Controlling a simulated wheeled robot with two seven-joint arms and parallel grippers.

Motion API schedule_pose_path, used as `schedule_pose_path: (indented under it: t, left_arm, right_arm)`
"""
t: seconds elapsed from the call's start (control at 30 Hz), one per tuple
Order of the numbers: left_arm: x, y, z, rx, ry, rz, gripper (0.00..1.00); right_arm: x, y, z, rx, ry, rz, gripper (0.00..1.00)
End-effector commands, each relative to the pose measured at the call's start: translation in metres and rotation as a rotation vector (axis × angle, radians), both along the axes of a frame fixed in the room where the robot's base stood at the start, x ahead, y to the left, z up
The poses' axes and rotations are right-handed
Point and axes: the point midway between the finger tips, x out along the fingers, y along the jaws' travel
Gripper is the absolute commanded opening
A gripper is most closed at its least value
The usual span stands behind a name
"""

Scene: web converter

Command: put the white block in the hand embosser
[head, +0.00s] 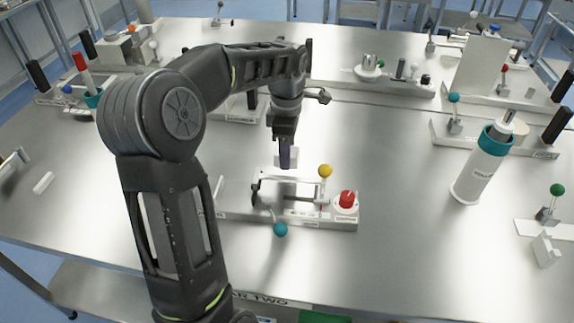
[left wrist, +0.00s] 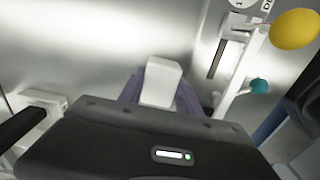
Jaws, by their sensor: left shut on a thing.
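The white block (left wrist: 161,82) is between the purple fingers of my left gripper (left wrist: 160,95) in the left wrist view. In the head view my left gripper (head: 286,158) points down and is shut on the block (head: 293,157), which is mostly behind the fingers. It hangs above and just behind a grey bench device (head: 230,201) with a yellow ball lever (head: 325,171), a teal ball lever (head: 280,230) and a red knob (head: 346,199). No readable label tells which device is the hand embosser. My right gripper is not in view.
A white cylinder with a teal collar (head: 474,180) stands on the right. A teal-ball lever device (head: 455,128) is behind it. A green-ball lever (head: 557,190) is at the right edge. A small white bar (head: 43,183) lies at left. The table's right-centre is clear.

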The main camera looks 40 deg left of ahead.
Motion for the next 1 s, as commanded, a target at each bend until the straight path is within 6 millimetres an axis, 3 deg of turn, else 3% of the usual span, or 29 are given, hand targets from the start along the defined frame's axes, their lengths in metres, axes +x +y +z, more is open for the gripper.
schedule_pose_path:
  t: [0.13, 0.3, 1.0]
  left_arm:
    - [0.001, 0.000, 0.027, 0.001, -0.004, 0.000, 0.00]
    - [0.000, 0.000, 0.043, 0.000, -0.001, 0.000, 0.00]
    - [-0.001, -0.001, 0.046, 0.000, 0.000, -0.004, 0.00]
  right_arm:
    - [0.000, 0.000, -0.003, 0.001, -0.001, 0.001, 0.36]
    - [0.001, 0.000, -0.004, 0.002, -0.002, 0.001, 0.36]
    - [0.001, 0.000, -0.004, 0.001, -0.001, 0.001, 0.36]
